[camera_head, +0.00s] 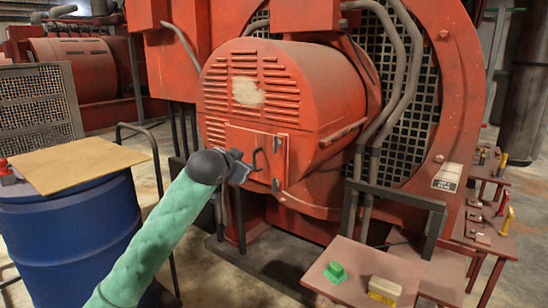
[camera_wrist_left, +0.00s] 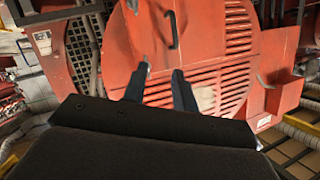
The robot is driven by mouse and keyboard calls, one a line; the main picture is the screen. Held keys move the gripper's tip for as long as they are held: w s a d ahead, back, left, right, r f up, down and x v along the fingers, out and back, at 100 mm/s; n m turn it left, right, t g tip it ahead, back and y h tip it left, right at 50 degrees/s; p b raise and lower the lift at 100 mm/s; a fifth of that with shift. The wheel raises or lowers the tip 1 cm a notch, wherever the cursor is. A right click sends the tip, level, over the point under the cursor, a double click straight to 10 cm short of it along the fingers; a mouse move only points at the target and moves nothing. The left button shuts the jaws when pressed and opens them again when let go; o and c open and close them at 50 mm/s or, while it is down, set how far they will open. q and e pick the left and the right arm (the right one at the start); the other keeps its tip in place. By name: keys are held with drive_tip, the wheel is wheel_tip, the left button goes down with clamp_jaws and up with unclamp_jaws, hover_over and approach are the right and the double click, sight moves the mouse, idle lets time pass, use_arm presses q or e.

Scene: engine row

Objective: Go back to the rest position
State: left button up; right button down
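My left arm comes in from the lower left in a green sleeve. My left gripper (camera_head: 244,172) is in front of the small hatch door (camera_head: 268,143) on the red engine housing (camera_head: 285,85). In the left wrist view my left gripper (camera_wrist_left: 162,72) has its two dark fingers apart, with nothing seen between them. The hatch's dark handle (camera_wrist_left: 171,30) is beyond the fingertips and looks apart from them. The hatch looks flush with the housing. My right gripper is in neither view.
A blue barrel (camera_head: 75,235) with a tan board (camera_head: 77,164) on top stands at left. A low stand (camera_head: 345,292) at lower right holds a green block (camera_head: 335,272) and a beige-and-yellow block (camera_head: 384,289). Small tables with levers line the right. A dark metal bracket (camera_head: 395,195) juts out below the housing.

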use_arm(q)
drive_tip(key=s+a+f+n+g, duration=0.1)
drive_tip(key=s+f+g, duration=0.3)
drive_tip(key=s+f, duration=1.3)
drive_tip(key=s+a+f+n+g+y, duration=0.1)
drive_tip(key=s+a+f+n+g, duration=0.1)
drive_tip(key=s+f, duration=1.5)
drive_tip(key=s+a+f+n+g+y, duration=0.1)
drive_tip(key=s+f+g, duration=0.4)
drive_tip(key=s+f, duration=1.3)
drive_tip(key=s+n, duration=0.1)
drive_tip(key=s, duration=0.1)
drive_tip(key=shift+s+a+n+g, duration=0.3)
drive_tip(key=shift+s+a+n, duration=0.05)
drive_tip(key=shift+s+n, duration=0.05)
